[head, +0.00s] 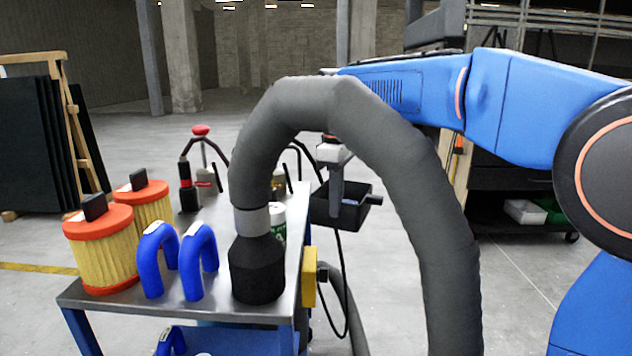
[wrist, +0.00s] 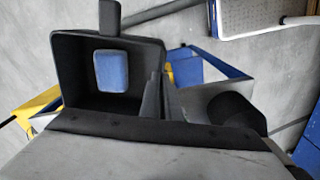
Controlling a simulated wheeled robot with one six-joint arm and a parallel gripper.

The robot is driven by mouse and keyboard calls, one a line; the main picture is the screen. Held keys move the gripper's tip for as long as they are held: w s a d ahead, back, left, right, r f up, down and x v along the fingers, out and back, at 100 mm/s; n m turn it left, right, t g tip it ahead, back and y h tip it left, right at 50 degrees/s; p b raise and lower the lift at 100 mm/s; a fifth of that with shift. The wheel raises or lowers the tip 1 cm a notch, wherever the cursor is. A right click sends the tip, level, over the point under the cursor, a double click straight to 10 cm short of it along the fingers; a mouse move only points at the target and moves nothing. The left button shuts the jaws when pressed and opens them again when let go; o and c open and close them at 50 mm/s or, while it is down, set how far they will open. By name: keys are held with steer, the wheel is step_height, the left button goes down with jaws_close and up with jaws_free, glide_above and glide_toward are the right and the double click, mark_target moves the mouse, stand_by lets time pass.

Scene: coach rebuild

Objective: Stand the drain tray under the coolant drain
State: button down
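The drain tray (head: 348,212) is a black open box with a tab handle, in the air just right of the metal cart in the head view. In the wrist view the tray (wrist: 75,75) shows from above, roughly level, with a blue pad (wrist: 111,70) inside. My gripper (head: 336,200) is at the tray, partly hidden behind the thick grey hose. In the wrist view its fingers (wrist: 158,92) are close together at the tray's right wall, apparently pinching it. I cannot make out the coolant drain in either view.
The metal cart (head: 215,292) carries orange-capped filters (head: 105,255), blue bent hoses (head: 200,262) and a black nozzle on the grey hose (head: 350,115). That hose arches close in front of my arm. A dark shelf unit (head: 500,205) stands at right. Open floor lies behind.

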steer(key=w+d+f+m, duration=0.3)
steer(key=w+d+f, duration=0.45)
steer(key=f, duration=0.65)
steer(key=w+d+f+m, duration=0.4)
steer(key=w+d+f, duration=0.4)
steer(key=f, duration=0.5)
steer(key=w+d+f+m, duration=0.3)
steer(key=w+d+f, duration=0.45)
steer(key=f, duration=0.65)
steer(key=s+f+m, duration=0.1)
steer(key=s+f, duration=0.3)
steer(key=f, duration=0.3)
steer(key=s+d+f+m, duration=0.1)
steer(key=s+f, duration=0.2)
steer(key=f, duration=0.4)
steer(key=s+f+m, duration=0.1)
steer(key=s+f, duration=0.3)
steer(key=f, duration=0.3)
steer(key=shift+s+d+m, duration=0.15)
steer(key=shift+s+m, duration=0.15)
steer(key=shift+s, duration=0.05)
steer(key=shift+w, duration=0.15)
